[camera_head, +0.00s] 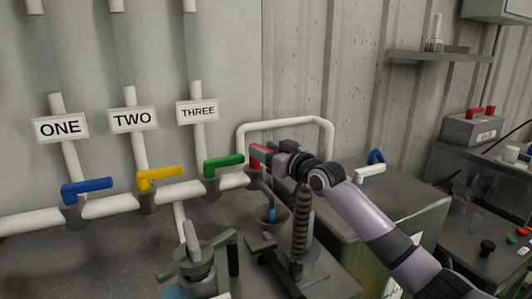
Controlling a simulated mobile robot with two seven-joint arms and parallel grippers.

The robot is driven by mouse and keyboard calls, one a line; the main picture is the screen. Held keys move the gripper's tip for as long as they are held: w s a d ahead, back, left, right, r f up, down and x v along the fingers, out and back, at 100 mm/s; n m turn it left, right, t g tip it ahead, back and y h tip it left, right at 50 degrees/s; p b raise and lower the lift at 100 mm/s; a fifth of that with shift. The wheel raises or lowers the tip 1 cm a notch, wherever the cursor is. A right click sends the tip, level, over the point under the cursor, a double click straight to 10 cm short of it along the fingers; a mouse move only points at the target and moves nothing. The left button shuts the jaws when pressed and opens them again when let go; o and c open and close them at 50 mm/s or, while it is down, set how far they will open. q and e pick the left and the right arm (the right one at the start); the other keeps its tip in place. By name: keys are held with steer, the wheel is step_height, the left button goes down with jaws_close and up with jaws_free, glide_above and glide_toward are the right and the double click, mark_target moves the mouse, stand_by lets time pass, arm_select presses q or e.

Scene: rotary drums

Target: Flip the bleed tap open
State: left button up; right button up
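A red tap handle (256,163), which I take to be the bleed tap, sits at the right end of the white horizontal pipe (112,207). A small cup (264,214) is below it. My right gripper (262,152) comes in from the right and is at the red handle, covering part of it. I cannot tell whether its fingers are closed on the handle or only beside it. My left gripper is not in view.
Blue (88,186), yellow (160,173) and green (224,161) tap handles line the pipe below signs ONE, TWO and THREE. A coiled upright part (301,235) stands close below my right arm. A grey fitting (197,262) stands in front.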

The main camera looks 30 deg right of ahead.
steer(key=shift+f, duration=0.2)
steer(key=shift+s, duration=0.1)
steer(key=shift+s+f, duration=0.1)
steer(key=shift+s, duration=0.15)
steer(key=v, duration=0.6)
steer(key=shift+s+r+b, duration=0.2)
steer(key=shift+b, duration=0.2)
steer(key=shift+d, duration=0.1)
